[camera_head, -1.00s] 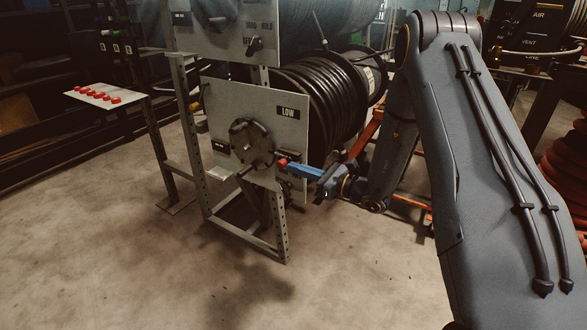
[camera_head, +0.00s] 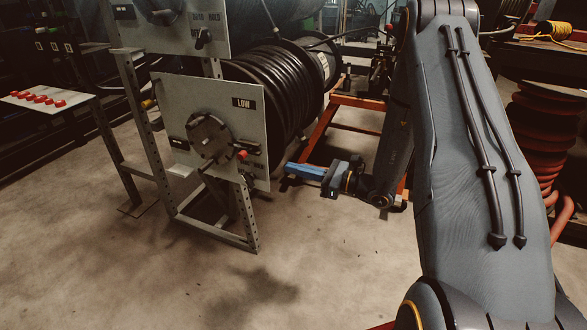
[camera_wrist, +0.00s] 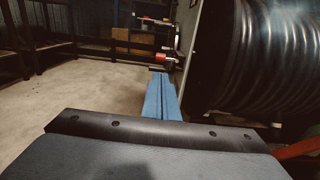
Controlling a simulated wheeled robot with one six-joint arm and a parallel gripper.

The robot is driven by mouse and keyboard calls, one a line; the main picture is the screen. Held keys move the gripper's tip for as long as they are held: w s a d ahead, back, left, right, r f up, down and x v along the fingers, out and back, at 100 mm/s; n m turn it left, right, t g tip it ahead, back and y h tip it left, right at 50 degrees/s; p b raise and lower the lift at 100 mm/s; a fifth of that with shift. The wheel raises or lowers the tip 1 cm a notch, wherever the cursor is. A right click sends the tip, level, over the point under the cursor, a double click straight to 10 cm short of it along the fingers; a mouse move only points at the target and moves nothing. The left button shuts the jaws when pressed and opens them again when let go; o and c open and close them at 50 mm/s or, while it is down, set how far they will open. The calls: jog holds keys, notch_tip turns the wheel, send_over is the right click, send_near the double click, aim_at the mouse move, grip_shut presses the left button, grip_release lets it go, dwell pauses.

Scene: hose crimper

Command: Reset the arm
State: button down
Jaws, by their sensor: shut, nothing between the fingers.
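My gripper (camera_head: 290,167) has blue fingers held together, with nothing between them. In the head view it points left, at the right side of the lower grey panel (camera_head: 172,100), apart from it. In the wrist view the blue fingers (camera_wrist: 160,85) reach forward, beside the panel's edge and the black hose reel. A red knob (camera_head: 242,155) sits on the panel, to the left of the fingertips; a red knob also shows just beyond the fingertips in the wrist view (camera_wrist: 160,57). The panel carries a round dark handwheel (camera_head: 209,139) and a LOW label (camera_head: 243,103).
A reel of black hose (camera_head: 275,85) is behind the panel. A metal frame (camera_head: 250,215) stands on the floor under it. A small table (camera_head: 70,93) with several red pieces is at the left. An orange stand (camera_head: 325,120) is behind my gripper. The front floor is clear.

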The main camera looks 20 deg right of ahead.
jog(key=s+a+r+n+g, duration=0.5)
jog(key=s+a+n+g, duration=0.1)
jog(key=s+a, duration=0.2)
jog(key=s+a+r+n+g, duration=0.4)
jog(key=s+a+n+g, duration=0.2)
jog(key=s+a, duration=0.1)
jog(key=s+r+n+g+h, duration=0.3)
jog(key=s+n+h, duration=0.35)
jog(key=s, duration=0.55)
jog(key=s+d+r+n+t+h, duration=0.1)
jog(key=s+d+n+t+h, duration=0.1)
jog(key=s+d+n+h, duration=0.35)
jog(key=d+r+n+t+h+p, duration=0.1)
jog(key=d+r+t+h+p, duration=0.1)
jog(key=d+r+p, duration=0.7)
jog(key=shift+s+d+r+n+p, duration=0.35)
jog(key=shift+r+p, duration=0.7)
jog(key=shift+p, duration=3.1)
